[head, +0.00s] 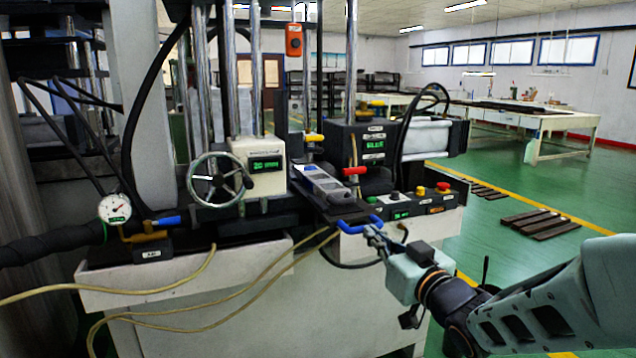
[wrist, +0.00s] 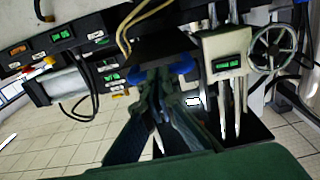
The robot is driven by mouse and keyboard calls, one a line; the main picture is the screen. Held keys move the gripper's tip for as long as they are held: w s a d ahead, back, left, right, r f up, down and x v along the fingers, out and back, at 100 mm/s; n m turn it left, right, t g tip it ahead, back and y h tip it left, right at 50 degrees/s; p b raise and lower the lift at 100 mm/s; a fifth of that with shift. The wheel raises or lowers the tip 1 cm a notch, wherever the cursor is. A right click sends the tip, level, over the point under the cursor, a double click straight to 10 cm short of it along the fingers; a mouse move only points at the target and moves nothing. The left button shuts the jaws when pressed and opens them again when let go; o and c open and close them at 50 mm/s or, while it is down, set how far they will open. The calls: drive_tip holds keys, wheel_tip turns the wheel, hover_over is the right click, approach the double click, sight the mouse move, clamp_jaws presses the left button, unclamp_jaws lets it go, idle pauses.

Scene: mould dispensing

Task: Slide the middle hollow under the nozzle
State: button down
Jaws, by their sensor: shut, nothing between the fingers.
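The mould is a grey block (head: 323,183) with darker hollows on top, lying on a dark slide (head: 345,212) that sticks out of the machine's front. A blue handle (head: 360,226) is at the slide's near end. My gripper (head: 372,233) is at the handle, its fingers shut with nothing between them. In the wrist view the shut fingertips (wrist: 160,76) lie between the two blue ends of the handle (wrist: 185,69); I cannot tell whether they touch. The nozzle is not clearly visible among the machine parts, and which hollow is under it cannot be told.
A handwheel (head: 219,180) and a green-lit readout box (head: 266,167) stand left of the slide. A control box with buttons (head: 420,200) and a red-handled valve (head: 354,171) are to the right. Pale hoses (head: 210,320) hang in front.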

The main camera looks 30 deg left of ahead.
sight(356, 220)
idle(0.3)
drive_tip(key=x, duration=0.6)
drive_tip(key=shift+b, duration=0.45)
drive_tip(key=shift+x, duration=1.05)
idle(0.6)
drive_tip(key=shift+d, duration=0.15)
drive_tip(key=v, duration=0.6)
drive_tip(key=shift+s+d, duration=0.25)
drive_tip(key=shift+s, duration=0.1)
